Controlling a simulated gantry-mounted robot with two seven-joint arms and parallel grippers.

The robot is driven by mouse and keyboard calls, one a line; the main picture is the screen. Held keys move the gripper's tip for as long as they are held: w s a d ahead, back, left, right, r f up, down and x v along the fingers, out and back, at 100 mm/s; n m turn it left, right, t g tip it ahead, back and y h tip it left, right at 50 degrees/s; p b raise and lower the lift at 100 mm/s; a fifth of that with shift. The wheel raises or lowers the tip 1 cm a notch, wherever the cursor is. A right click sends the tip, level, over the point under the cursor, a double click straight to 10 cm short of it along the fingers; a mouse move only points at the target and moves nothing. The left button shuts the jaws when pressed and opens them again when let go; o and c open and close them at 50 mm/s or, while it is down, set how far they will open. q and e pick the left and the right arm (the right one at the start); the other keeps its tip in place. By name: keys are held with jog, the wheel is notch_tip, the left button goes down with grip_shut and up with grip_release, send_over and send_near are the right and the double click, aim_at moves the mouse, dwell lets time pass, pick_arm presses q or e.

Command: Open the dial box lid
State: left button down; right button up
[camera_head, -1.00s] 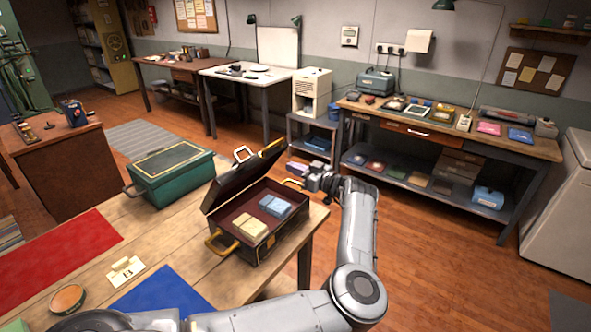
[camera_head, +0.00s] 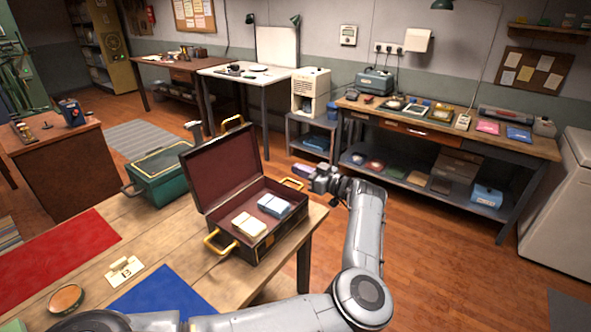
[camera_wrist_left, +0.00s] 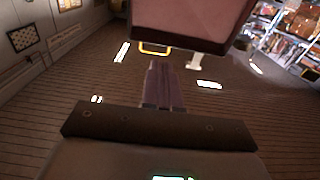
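The dark box (camera_head: 262,243) with brass trim stands at the table's right end, its hinged lid (camera_head: 228,170) raised about upright and showing a maroon inside. I take it for the dial box; no dial is clear to see. A cream block (camera_head: 249,224) and a blue-white block (camera_head: 275,205) lie inside. My left gripper (camera_head: 302,171) is beyond the box's right side, apart from the lid, its purple fingers together and empty. In the left wrist view the fingers (camera_wrist_left: 164,84) point toward the lid (camera_wrist_left: 190,22), with a brass handle (camera_wrist_left: 155,49) close by. My right gripper is out of view.
A green case (camera_head: 170,178) stands behind the box to the left. Open floor lies to the right.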

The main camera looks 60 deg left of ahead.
pick_arm(q)
jog(key=b+v, duration=0.2)
jog(key=v, duration=0.6)
jog(key=shift+d, duration=0.15)
dwell(0.5)
